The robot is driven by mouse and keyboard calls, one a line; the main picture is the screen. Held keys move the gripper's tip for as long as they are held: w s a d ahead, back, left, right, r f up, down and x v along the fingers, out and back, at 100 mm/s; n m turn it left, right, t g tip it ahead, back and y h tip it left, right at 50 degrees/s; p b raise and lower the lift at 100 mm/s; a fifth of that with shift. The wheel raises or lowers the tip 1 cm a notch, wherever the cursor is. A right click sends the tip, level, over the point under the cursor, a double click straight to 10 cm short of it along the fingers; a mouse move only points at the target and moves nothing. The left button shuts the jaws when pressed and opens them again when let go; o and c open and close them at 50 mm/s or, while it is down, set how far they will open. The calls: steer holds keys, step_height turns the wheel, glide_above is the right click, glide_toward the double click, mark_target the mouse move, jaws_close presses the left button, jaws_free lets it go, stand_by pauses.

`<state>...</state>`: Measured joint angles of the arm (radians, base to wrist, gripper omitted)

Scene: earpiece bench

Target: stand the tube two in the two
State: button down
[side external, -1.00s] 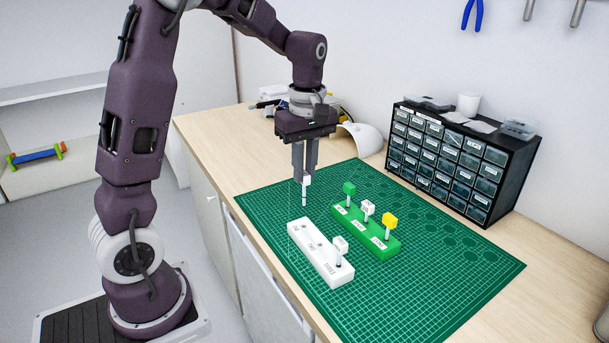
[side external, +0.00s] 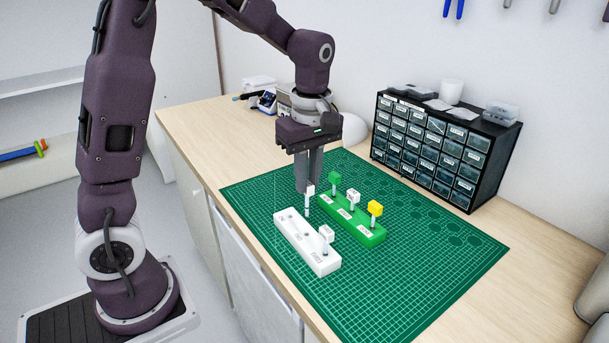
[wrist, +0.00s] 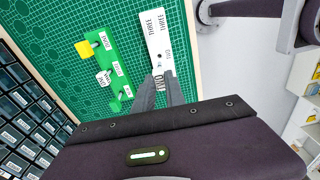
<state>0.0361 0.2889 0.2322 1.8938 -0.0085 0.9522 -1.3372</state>
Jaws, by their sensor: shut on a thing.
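My gripper (side external: 309,187) is shut on a white-capped tube (side external: 309,199), which hangs upright with its lower end above the white rack (side external: 290,232). The tube is apart from the rack. The white rack has holes labelled along its top, and another white-capped tube (side external: 326,234) stands in its near end, at THREE. In the wrist view my fingertips (wrist: 161,76) are over the white rack (wrist: 163,48), close to the TWO label; the fingers hide much of the held tube. I cannot read the held tube's cap in the side view.
A green rack (side external: 345,222) beside the white one holds a green-capped tube (side external: 334,183), a white-capped tube (side external: 352,199) and a yellow-capped tube (side external: 375,210). Both racks rest on a green cutting mat (side external: 430,270). A black drawer cabinet (side external: 440,150) stands behind; the front mat is clear.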

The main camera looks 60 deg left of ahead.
mark_target(307, 207)
steer(key=shift+f, duration=2.3)
steer(key=shift+f, duration=1.3)
steer(key=c, duration=1.3)
jaws_free()
steer(key=r, duration=0.7)
steer(key=shift+d, duration=0.2)
steer(key=shift+r, duration=0.1)
